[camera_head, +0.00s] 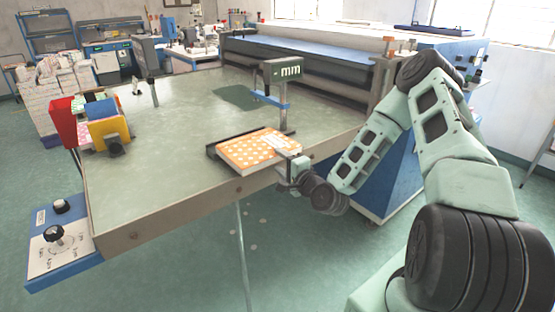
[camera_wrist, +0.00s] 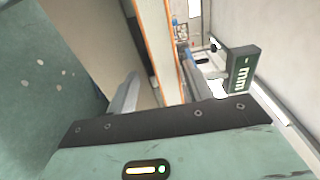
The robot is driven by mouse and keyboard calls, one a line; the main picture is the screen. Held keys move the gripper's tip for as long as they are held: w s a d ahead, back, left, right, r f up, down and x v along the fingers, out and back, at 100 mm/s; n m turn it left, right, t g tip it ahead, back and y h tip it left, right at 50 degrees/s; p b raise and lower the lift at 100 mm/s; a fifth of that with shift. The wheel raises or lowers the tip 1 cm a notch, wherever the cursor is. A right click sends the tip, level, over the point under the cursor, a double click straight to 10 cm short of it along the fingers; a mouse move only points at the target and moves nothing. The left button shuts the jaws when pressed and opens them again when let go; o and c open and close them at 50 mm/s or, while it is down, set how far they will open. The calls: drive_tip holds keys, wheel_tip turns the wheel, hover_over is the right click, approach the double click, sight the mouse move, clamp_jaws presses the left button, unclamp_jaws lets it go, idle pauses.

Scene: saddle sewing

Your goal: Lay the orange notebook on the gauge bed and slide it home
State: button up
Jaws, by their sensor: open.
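The orange notebook (camera_head: 255,152) with white dots lies flat at the table's front edge, cover up. The dark gauge bed (camera_head: 212,150) shows along its left and back sides; most of the bed is hidden beneath it. A post with a green "mm" sign (camera_head: 284,70) stands behind; the sign also shows in the wrist view (camera_wrist: 242,70). My gripper (camera_head: 291,168) is at the notebook's right front end. In the wrist view my open gripper (camera_wrist: 160,92) has a finger on either side of the notebook's pale page edge (camera_wrist: 160,50). I cannot tell whether either finger touches it.
The green table top (camera_head: 160,160) is largely clear left of the notebook. A blue control panel with knobs (camera_head: 60,240) juts out at the front left. A large blue machine (camera_head: 330,62) stands behind.

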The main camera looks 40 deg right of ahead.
drive_tip(key=shift+s+r, duration=0.15)
drive_tip(key=shift+s, duration=0.85)
drive_tip(key=shift+s+r, duration=0.15)
drive_tip(key=shift+s, duration=0.8)
drive_tip(key=shift+w+a+f+n+y, duration=0.1)
drive_tip(key=shift+a+n+y, duration=0.2)
drive_tip(key=shift+n, duration=0.1)
drive_tip(key=a+f+n+g+y, duration=0.3)
drive_tip(key=a+n+g, duration=0.2)
drive_tip(key=n, duration=0.3)
drive_tip(key=s+a+r+n+g+h, duration=0.2)
drive_tip(key=s+a+r+n+g, duration=0.1)
drive_tip(key=s+r+n+g, duration=0.4)
drive_tip(key=s+a+r+n+g+h, duration=0.1)
drive_tip(key=s+a+r+n+g, duration=0.2)
drive_tip(key=s, duration=0.5)
drive_tip(key=s+a+r+n+g, duration=0.2)
drive_tip(key=s+a+n, duration=0.5)
drive_tip(key=s+a, duration=0.7)
drive_tip(key=a+r, duration=0.1)
drive_tip(key=a, duration=0.2)
drive_tip(key=shift+s+a+r+g+y, duration=0.2)
drive_tip(key=shift+s+a+g+y, duration=0.1)
drive_tip(key=shift+g, duration=0.1)
